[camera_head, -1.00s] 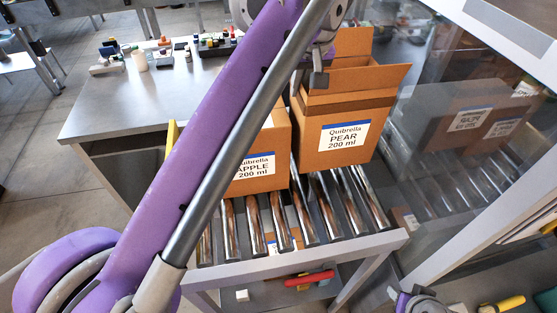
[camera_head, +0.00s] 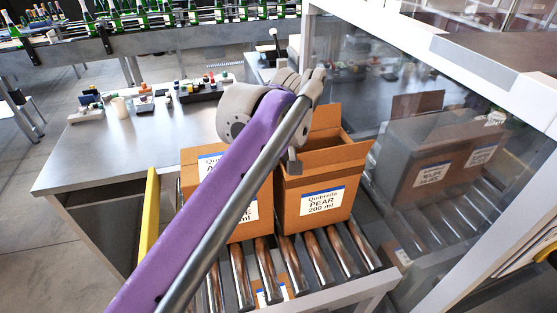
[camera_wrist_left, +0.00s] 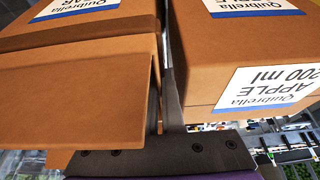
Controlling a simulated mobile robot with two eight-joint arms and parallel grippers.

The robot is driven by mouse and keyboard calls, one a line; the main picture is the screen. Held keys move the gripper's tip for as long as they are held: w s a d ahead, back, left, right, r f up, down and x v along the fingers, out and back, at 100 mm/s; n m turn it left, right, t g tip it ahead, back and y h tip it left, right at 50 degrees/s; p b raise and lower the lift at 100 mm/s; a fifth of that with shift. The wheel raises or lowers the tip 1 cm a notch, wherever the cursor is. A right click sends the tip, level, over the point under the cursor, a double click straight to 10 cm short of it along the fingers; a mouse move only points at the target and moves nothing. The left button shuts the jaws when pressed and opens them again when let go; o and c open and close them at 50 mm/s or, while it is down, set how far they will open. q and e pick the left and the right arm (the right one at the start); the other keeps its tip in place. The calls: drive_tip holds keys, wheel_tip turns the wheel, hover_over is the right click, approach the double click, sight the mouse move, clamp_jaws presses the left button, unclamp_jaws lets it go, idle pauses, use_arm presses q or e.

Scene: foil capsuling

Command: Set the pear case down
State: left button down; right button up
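The pear case (camera_head: 309,204) is an open brown carton with a white and blue label. It stands upright over the metal rollers, right beside the apple case (camera_head: 251,226), and looks level with it. My left gripper (camera_head: 294,163) is at the pear case's upper left edge. In the left wrist view, its fingers (camera_wrist_left: 165,112) reach into the narrow gap between the pear case (camera_wrist_left: 75,95) and the apple case (camera_wrist_left: 225,60). Whether they pinch the carton's wall is hidden. My left arm covers part of the apple case. My right gripper is out of view.
The roller conveyor (camera_head: 322,258) has bare rollers in front of the cases. A glass panel (camera_head: 415,120) on the right reflects them. A yellow bar (camera_head: 150,222) stands left of the apple case. A grey table (camera_head: 110,150) with small items is behind left.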

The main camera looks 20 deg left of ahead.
use_arm(q)
drive_tip(key=c, duration=1.3)
unclamp_jaws()
drive_tip(key=shift+f, duration=0.1)
drive_tip(key=p+v, duration=0.1)
drive_tip(key=v, duration=1.1)
drive_tip(key=shift+w+a, duration=0.15)
drive_tip(key=shift+w, duration=0.05)
drive_tip(key=shift+s+r, duration=0.15)
drive_tip(key=shift+r, duration=0.1)
